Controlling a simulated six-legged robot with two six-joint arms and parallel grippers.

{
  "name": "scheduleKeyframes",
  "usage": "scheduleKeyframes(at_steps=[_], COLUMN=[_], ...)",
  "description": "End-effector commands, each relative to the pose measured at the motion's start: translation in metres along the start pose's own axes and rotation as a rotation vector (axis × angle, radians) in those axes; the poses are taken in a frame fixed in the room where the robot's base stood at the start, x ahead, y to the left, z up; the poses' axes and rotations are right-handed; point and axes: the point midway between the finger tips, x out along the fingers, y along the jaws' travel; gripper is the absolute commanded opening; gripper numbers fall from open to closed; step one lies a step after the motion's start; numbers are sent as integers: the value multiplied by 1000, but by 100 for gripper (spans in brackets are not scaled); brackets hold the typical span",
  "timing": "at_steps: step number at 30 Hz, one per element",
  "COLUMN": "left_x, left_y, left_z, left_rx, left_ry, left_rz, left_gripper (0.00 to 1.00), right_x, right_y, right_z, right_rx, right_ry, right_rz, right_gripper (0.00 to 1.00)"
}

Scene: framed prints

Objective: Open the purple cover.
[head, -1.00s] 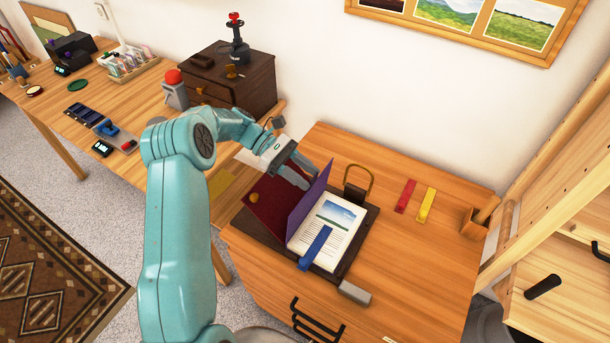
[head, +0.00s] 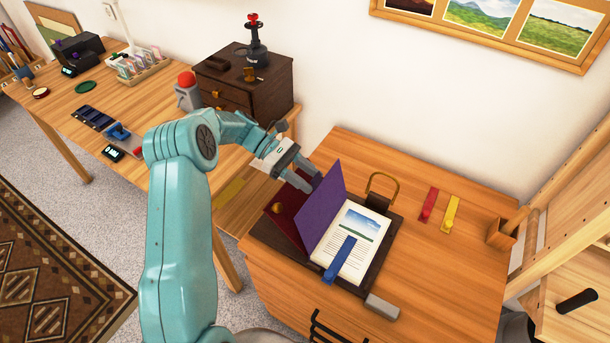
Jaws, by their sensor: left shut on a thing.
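The purple cover (head: 322,203) stands up steeply along the left side of the white printed page (head: 355,247), its broad face showing. The open dark red cover (head: 283,220) lies to its left, partly hidden behind it. My left gripper (head: 308,183) is at the upper left of the purple cover and shut on its edge; the fingertips are partly hidden by the cover. A blue strip (head: 339,260) lies over the lower part of the page. My right gripper is not in view.
A dark board (head: 388,238) lies under the book, with a brass loop (head: 384,184) on a dark block behind. Red (head: 429,204) and yellow (head: 450,214) strips lie to the right. A grey block (head: 382,306) sits at the front. The desk's right side is mostly clear.

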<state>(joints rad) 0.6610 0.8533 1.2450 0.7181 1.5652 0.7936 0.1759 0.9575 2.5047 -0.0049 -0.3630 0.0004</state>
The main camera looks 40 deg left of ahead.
Motion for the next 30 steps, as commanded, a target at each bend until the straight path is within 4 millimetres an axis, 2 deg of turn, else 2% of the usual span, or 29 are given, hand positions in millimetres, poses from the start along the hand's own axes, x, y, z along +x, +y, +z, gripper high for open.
scheduleKeyframes(at_steps=[1, 11, 12, 13, 14, 23, 26, 30], left_x=[4, 5, 5, 4, 4, -2, -11, -40], left_y=[-3, -3, -3, -3, -3, -1, -1, 0], left_z=[-8, -8, -8, -8, -7, -5, -6, -8], left_rx=[-8, -8, -8, -8, -7, -3, -1, -1], left_ry=[9, 9, 8, 9, 9, 8, 9, 11], left_rz=[-11, -11, -12, -11, -11, -5, -4, -2], left_gripper=[0, 0, 54, 64, 68, 68, 68, 68], right_x=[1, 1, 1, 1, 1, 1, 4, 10], right_y=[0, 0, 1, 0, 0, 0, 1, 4], right_z=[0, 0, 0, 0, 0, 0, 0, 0], right_rx=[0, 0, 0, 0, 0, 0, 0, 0], right_ry=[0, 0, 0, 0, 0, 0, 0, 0], right_rz=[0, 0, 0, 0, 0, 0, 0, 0], right_gripper=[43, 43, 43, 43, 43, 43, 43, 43])
